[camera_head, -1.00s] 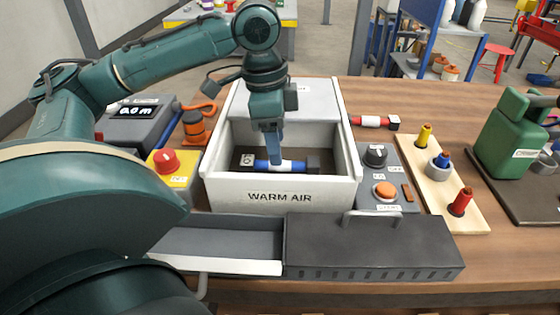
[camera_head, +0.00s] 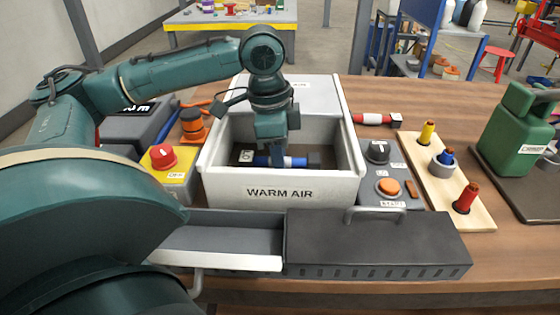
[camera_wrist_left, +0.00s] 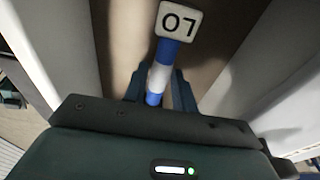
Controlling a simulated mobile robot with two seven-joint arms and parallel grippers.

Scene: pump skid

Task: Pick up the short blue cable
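The short blue cable (camera_head: 294,162), blue with a white band, lies in the white bin marked WARM AIR (camera_head: 280,192). Its white end tag (camera_head: 246,156) is at the left and a dark end is at the right. My left gripper (camera_head: 276,160) reaches down into the bin over the cable's middle, hiding part of it. In the left wrist view the cable (camera_wrist_left: 160,76) runs between the two blue fingers (camera_wrist_left: 158,92), which stand apart on either side of it. The tag there reads LO or 07. My right gripper is not in view.
The bin's walls stand close around my left gripper. A red switch on a yellow box (camera_head: 163,157) is at the left. A panel with an orange button (camera_head: 388,187) is at the right. A red and white cable (camera_head: 374,119) lies behind it. A dark lidded tray (camera_head: 375,245) is in front.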

